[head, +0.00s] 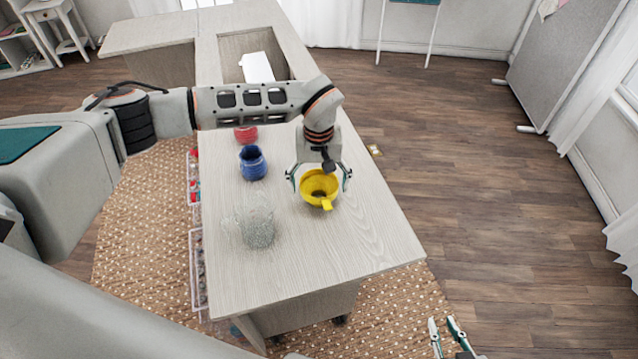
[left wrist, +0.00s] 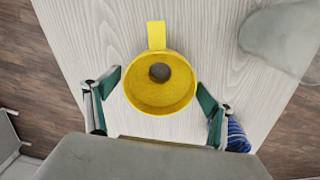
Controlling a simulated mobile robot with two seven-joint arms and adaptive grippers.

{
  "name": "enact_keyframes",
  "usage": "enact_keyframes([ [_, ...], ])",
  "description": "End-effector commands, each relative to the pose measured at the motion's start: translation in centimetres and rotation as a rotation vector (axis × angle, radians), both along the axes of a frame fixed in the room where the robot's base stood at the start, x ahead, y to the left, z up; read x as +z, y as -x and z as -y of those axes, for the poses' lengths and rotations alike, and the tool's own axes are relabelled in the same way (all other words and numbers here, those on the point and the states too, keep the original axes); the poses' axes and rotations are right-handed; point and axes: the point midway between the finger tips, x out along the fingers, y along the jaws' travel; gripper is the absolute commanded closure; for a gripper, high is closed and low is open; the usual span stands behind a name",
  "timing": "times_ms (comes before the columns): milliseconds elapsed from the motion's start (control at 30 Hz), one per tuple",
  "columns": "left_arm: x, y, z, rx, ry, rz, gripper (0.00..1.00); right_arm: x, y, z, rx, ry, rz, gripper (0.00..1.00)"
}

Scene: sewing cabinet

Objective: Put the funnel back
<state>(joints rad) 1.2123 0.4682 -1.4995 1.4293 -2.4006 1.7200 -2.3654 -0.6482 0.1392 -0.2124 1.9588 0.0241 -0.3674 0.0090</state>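The yellow funnel (head: 319,188) sits on the pale wooden cabinet top, with its wide mouth up and its tab handle pointing toward the near side. In the left wrist view the funnel (left wrist: 160,95) shows a dark hole at its middle. My left gripper (head: 319,178) is open above it, with one finger on either side. In the left wrist view gaps show between the funnel and both fingers of the left gripper (left wrist: 157,92). My right gripper (head: 450,338) is at the bottom right, past the cabinet's edge, with its fingers apart and nothing between them.
A clear glass jar (head: 258,228) with grainy contents stands left of the funnel. A blue jar (head: 253,163) and a red jar (head: 246,134) stand farther back. The cabinet top (head: 350,235) is clear to the right and front. Clear bins (head: 198,270) sit along the left side.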

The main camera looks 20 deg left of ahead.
Motion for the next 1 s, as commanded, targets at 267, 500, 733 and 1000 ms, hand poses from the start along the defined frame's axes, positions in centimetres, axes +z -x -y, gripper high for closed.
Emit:
enact_keyframes([
  [267,0.1,0.0,0.0,0.000,0.000,0.000,0.17,0.1,0.0,0.0,0.000,0.000,0.001,0.78],
  [500,2.2,-0.2,0.0,0.000,-0.001,0.005,0.17,0.2,-0.1,0.0,0.000,-0.001,0.005,0.78],
  [733,6.9,-0.2,-0.1,0.000,-0.001,0.006,0.17,-0.1,-0.1,0.0,0.000,-0.001,0.005,0.78],
  [1000,11.1,-0.1,-0.1,0.000,-0.001,0.004,0.17,-0.5,-0.1,0.0,0.000,-0.001,0.003,0.78],
])
